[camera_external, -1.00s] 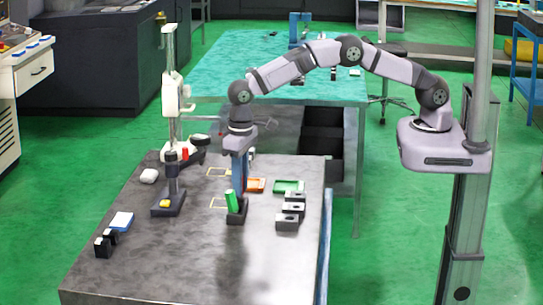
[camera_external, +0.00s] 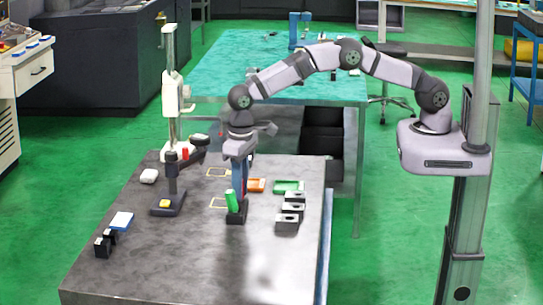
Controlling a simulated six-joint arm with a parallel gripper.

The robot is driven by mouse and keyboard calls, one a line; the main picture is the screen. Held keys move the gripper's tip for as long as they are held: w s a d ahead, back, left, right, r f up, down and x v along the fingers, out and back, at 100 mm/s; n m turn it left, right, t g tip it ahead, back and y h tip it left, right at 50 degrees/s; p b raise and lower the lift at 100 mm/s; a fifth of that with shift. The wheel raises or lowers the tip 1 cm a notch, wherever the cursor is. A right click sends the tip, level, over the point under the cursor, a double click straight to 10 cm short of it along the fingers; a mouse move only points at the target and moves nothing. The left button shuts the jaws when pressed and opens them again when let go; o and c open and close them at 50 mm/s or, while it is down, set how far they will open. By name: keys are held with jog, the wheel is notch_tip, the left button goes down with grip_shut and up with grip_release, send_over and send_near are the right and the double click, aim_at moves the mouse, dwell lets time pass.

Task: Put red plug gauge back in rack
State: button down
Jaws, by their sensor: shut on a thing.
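My gripper (camera_external: 239,180) points down over the small dark rack (camera_external: 237,215) near the middle of the grey table. It is shut on the red plug gauge (camera_external: 243,187), of which only a thin strip of red shows between the bluish fingers. The green plug gauge (camera_external: 232,201) stands slightly tilted in the rack, just in front of the fingers. The lower end of the red gauge is hidden, so I cannot tell whether it is in a hole of the rack.
A dark stand (camera_external: 168,204) and a tall white gauge stand (camera_external: 175,100) are at the left.

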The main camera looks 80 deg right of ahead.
jog(key=shift+f, duration=0.15)
jog(key=c, duration=1.5)
grip_release()
notch_tip(320, 180, up, 7)
jog(key=b, duration=0.3)
jog(key=shift+s+r, duration=0.1)
jog(key=shift+r, duration=0.1)
